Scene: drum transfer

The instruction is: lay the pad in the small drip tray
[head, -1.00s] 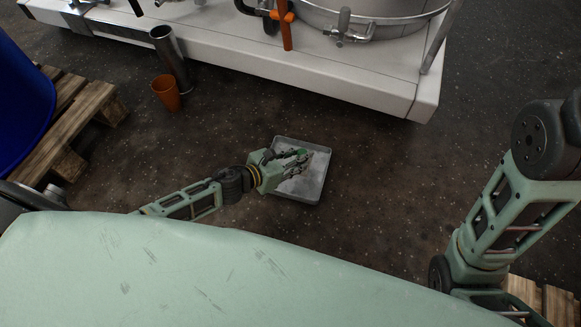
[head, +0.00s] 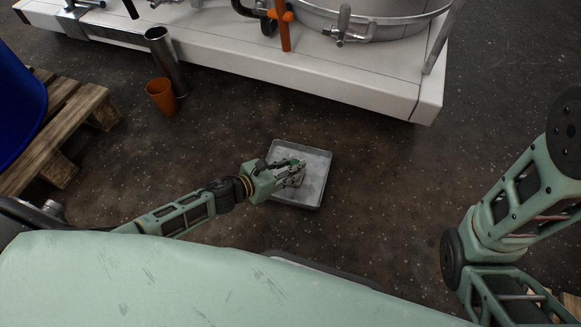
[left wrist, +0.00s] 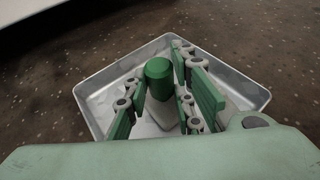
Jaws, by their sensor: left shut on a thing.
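The small drip tray (head: 324,188) is a shallow grey square tray on the dark floor, in the middle of the head view. It also fills the middle of the left wrist view (left wrist: 91,91). My left gripper (head: 299,170) is over the tray, shut on a green upright knob (left wrist: 158,78) that shows between its fingers. The knob seems to belong to the pale pad (left wrist: 238,104), which shows partly below the fingers, inside the tray's outline. Whether the pad touches the tray floor I cannot tell. My right gripper is out of view.
A white plinth (head: 240,65) with a metal vessel stands beyond the tray. An orange cup (head: 161,97) and a metal cylinder (head: 166,62) stand at its left. A wooden pallet (head: 62,130) with a blue drum (head: 15,105) is far left. Floor right of the tray is clear.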

